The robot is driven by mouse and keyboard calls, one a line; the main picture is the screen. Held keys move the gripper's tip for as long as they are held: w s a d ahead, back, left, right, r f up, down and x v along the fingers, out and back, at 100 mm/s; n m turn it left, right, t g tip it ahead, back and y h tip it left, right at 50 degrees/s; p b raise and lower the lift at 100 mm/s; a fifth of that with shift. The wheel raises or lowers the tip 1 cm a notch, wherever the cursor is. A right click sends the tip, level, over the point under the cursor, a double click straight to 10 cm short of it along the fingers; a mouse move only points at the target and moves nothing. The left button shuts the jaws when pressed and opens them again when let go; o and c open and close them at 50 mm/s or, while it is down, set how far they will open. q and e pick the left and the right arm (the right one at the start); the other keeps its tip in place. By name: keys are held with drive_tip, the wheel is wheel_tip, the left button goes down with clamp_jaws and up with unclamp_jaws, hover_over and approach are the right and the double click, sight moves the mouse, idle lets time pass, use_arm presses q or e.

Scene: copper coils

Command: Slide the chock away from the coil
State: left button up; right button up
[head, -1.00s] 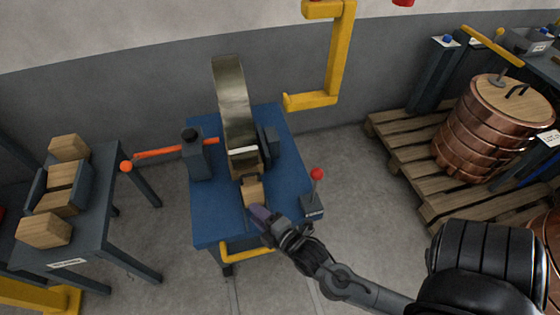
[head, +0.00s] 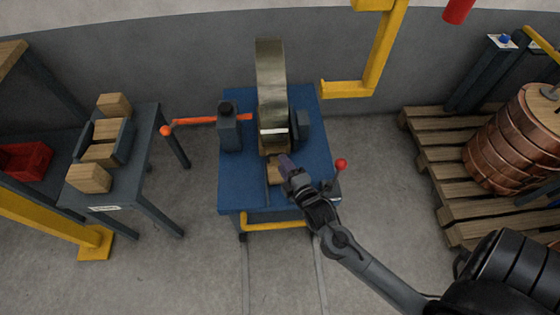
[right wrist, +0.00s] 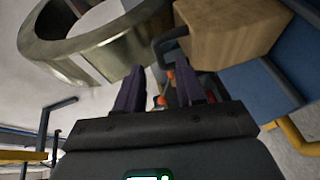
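The coil (head: 271,85) is a shiny metal ring standing upright on a blue-topped stand (head: 240,195); it also shows at upper left in the right wrist view (right wrist: 85,55). The chock, a wooden block (head: 275,174), lies in front of the coil's foot. In the right wrist view the chock (right wrist: 228,30) is at the top, with a dark handle (right wrist: 160,45) on its side. My right gripper (head: 286,162) is beside the chock on its right. Its two purple fingers (right wrist: 160,88) are apart with nothing gripped between them; the handle lies just beyond them. My left gripper is not in view.
An orange bar (head: 205,121) sticks out left from a dark post (head: 229,130). A red-knobbed lever (head: 341,164) stands right of my gripper. A yellow hook arm (head: 350,87) hangs behind. A side table (head: 145,150) holds several wooden blocks. Copper coils (head: 515,145) stand on a pallet at right.

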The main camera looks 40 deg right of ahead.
drive_tip(key=shift+b+x, duration=0.4)
drive_tip(key=shift+x, duration=1.25)
clamp_jaws()
drive_tip(key=shift+s, duration=0.1)
